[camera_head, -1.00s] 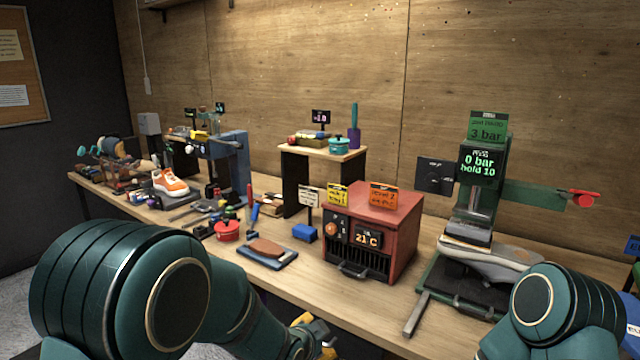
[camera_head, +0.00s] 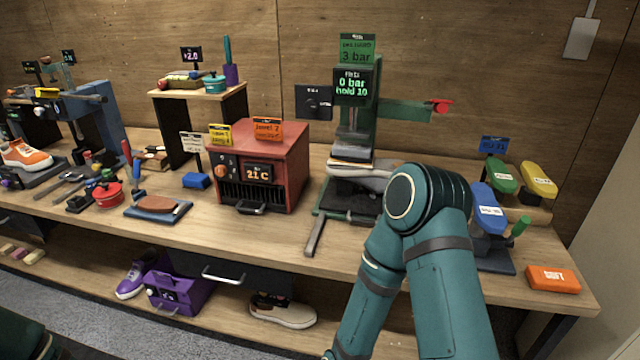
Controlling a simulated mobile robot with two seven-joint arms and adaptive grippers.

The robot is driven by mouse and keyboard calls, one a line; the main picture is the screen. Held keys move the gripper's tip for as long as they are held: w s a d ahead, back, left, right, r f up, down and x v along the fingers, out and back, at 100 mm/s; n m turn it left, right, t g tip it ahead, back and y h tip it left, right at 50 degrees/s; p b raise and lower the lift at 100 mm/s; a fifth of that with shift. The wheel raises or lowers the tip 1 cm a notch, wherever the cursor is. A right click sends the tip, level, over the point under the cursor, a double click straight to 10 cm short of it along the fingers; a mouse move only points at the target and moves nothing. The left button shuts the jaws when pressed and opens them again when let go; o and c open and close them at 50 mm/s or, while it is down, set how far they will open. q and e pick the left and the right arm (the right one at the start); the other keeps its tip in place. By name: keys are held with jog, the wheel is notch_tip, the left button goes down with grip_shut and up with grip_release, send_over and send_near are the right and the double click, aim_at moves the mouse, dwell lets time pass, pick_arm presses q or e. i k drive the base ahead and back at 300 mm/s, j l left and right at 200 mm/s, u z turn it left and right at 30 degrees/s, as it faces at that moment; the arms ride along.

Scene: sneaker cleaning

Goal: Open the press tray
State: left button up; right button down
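The green press (camera_head: 355,120) stands at the back, right of centre, with a display reading 0 bar, hold 10. Its dark tray (camera_head: 345,212) lies low at the press base, with a grey bar-like handle (camera_head: 315,236) reaching toward the table's front edge. My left gripper is out of view too.
A red oven (camera_head: 262,165) reading 21 C stands left of the press. A red-tipped green lever (camera_head: 410,108) sticks out to the right. Blue, green and yellow shoe-shaped blocks and an orange box (camera_head: 553,279) sit at the right. Tabletop in front of the oven is clear.

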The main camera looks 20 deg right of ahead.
aim_at(368, 185)
jog(key=i+j+z, duration=0.1)
jog(key=z, duration=0.4)
jog(key=j+z, duration=0.15)
jog(key=z, duration=0.35)
